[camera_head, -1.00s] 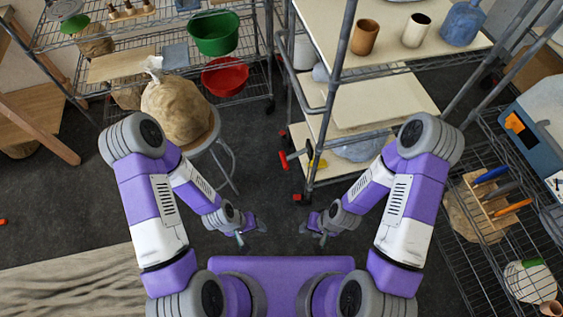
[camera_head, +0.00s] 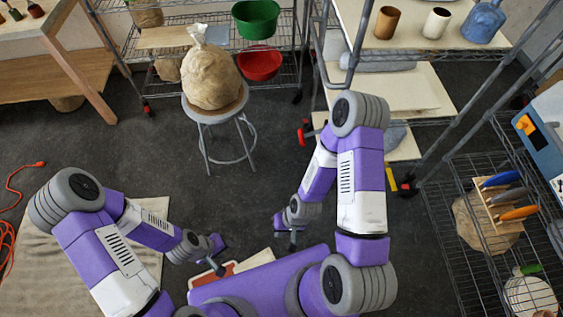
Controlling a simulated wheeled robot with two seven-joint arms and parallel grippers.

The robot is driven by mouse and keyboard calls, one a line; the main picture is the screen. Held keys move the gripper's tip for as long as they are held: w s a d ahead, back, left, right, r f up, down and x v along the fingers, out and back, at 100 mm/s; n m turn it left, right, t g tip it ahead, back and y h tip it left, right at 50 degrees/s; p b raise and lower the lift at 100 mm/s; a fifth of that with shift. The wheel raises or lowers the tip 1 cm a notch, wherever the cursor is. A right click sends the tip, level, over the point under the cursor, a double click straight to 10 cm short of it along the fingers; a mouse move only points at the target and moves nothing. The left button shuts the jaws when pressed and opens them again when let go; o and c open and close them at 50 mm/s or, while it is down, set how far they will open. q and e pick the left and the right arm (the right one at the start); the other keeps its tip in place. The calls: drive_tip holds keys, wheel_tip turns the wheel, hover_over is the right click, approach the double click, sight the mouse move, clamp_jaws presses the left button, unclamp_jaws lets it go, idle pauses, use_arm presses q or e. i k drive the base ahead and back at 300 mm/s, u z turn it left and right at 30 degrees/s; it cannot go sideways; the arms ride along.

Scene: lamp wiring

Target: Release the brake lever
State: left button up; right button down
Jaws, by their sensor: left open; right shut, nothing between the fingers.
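A red lever-like part (camera_head: 304,131) shows at the lower left corner of the wheeled shelf cart (camera_head: 420,90), beside my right arm. A yellow part (camera_head: 391,181) with a red piece (camera_head: 406,189) sits low by the cart's front post. I cannot tell which of these is the brake lever or how it is set. My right gripper (camera_head: 287,236) is shut and empty, over the floor below and left of the cart. My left gripper (camera_head: 220,257) is open and empty, further left over the floor. Both are apart from the cart. My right arm hides part of the cart's lower front.
A stool (camera_head: 214,115) holding a clay bag (camera_head: 211,78) stands left of the cart. Cups and a blue jug (camera_head: 483,22) stand on the cart's top. A wire rack (camera_head: 470,245) stands at the right. Dark floor is clear at centre left; an orange cord (camera_head: 10,220) lies far left.

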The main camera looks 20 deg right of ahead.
sight(300, 131)
drive_tip(key=u, duration=0.3)
drive_tip(key=i, duration=0.95)
drive_tip(key=z, duration=1)
drive_tip(key=i, duration=0.4)
drive_tip(key=z, duration=0.45)
